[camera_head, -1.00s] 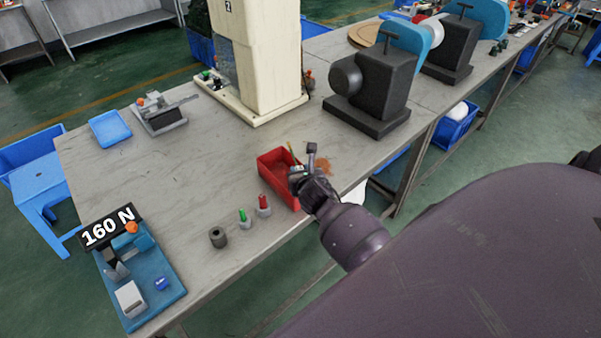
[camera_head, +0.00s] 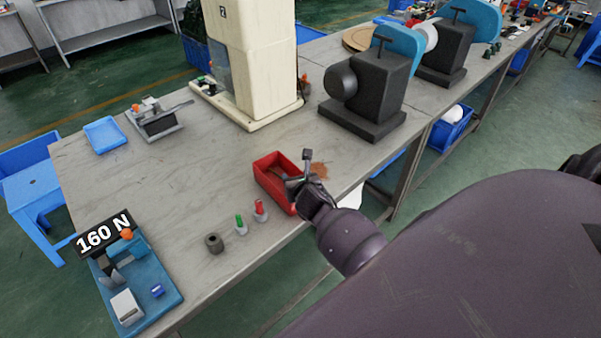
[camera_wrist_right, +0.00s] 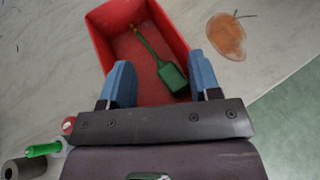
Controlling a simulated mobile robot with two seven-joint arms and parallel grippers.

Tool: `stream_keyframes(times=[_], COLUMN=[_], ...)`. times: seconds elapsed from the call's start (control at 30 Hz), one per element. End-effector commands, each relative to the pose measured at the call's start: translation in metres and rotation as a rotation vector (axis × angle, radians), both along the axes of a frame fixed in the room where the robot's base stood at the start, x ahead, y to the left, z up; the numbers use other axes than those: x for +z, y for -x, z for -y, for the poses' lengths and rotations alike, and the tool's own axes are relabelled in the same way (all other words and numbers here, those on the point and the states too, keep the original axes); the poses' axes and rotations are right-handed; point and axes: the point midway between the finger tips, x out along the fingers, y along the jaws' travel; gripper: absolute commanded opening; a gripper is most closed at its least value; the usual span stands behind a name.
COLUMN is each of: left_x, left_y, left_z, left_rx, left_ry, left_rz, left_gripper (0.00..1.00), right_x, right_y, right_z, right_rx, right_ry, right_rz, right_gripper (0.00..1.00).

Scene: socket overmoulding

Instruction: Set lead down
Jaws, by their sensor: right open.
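A green lead (camera_wrist_right: 173,77) with a thin green stem lies in the red bin (camera_wrist_right: 105,50), on its floor as far as I can tell. In the head view the red bin (camera_head: 262,180) stands near the bench's front edge; the lead is too small there to make out clearly. My right gripper (camera_head: 297,180) is over the bin's near right side. In the right wrist view its blue fingertips (camera_wrist_right: 161,75) are apart, with the lead below and between them, seemingly not gripped. My left gripper is not in view.
A green-topped piece (camera_head: 240,224), a red-topped piece (camera_head: 260,211) and a dark grey cylinder (camera_head: 214,243) stand left of the bin. A brown stain (camera_head: 319,171) lies to its right. The blue 160 N fixture (camera_head: 140,285) is at the front left. The bench middle is clear.

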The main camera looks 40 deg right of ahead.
Motion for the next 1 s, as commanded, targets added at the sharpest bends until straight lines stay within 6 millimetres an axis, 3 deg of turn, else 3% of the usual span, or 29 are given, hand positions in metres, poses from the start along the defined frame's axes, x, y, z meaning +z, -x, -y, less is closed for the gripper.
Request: stream_keyframes(times=[0.17,0.63,0.87,1.0], left_x=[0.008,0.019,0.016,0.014], left_y=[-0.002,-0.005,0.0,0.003], left_z=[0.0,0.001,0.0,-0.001], left_rx=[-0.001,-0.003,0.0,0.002], left_ry=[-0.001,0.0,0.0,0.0], left_rz=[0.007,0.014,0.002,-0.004], left_gripper=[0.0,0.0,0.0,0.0], right_x=[0.013,0.045,0.052,0.048], right_y=[0.013,0.085,0.101,0.108], right_z=[-0.004,-0.035,-0.042,-0.046], right_rx=[0.0,0.0,-0.002,-0.025], right_ry=[0.0,0.0,-0.004,-0.093], right_rz=[0.0,0.0,0.002,0.024], right_gripper=[0.57,0.57,0.57,0.57])
